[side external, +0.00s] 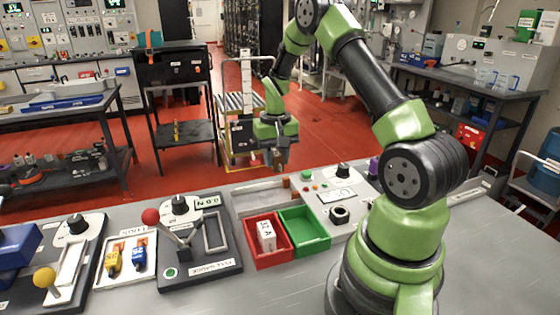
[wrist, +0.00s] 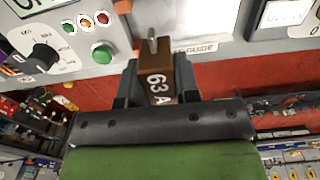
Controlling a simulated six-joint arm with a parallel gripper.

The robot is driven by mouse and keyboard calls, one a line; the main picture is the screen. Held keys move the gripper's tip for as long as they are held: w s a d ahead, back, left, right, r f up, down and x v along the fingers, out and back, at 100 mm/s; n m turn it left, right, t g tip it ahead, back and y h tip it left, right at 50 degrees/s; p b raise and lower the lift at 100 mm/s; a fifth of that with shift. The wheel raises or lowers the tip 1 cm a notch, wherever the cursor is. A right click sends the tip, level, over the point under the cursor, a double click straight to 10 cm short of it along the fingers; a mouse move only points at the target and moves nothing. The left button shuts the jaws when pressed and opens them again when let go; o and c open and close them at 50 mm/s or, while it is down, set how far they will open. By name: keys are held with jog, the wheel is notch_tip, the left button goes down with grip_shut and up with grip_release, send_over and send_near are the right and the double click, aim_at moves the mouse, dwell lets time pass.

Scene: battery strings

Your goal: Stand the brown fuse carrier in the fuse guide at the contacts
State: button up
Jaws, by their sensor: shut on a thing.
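The brown fuse carrier (wrist: 157,82), marked 63 A and with a metal pin on its end, is between the jaws of my gripper (wrist: 156,90) in the wrist view. My gripper (side external: 280,166) is shut on it, and in the side view hangs above the back of the bench. The fuse guide's panel (side external: 256,197) lies below it; a label reading GUIDE (wrist: 195,48) shows beyond the carrier in the wrist view. The contacts cannot be made out.
A red bin (side external: 254,258) holds a white marked block (side external: 266,235). A green bin (side external: 318,244) beside it looks empty. A panel with a knob and coloured buttons (side external: 330,192) stands right of the guide. A red-knobbed lever (side external: 151,216) rises at left.

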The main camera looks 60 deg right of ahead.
aim_at(276, 197)
jog(key=shift+f, duration=0.15)
jog(key=shift+f, duration=4.15)
jog(key=shift+f, duration=0.2)
jog(key=o, duration=1)
jog(key=shift+o, duration=0.2)
notch_tip(276, 197, up, 10)
jog(key=shift+f, duration=0.1)
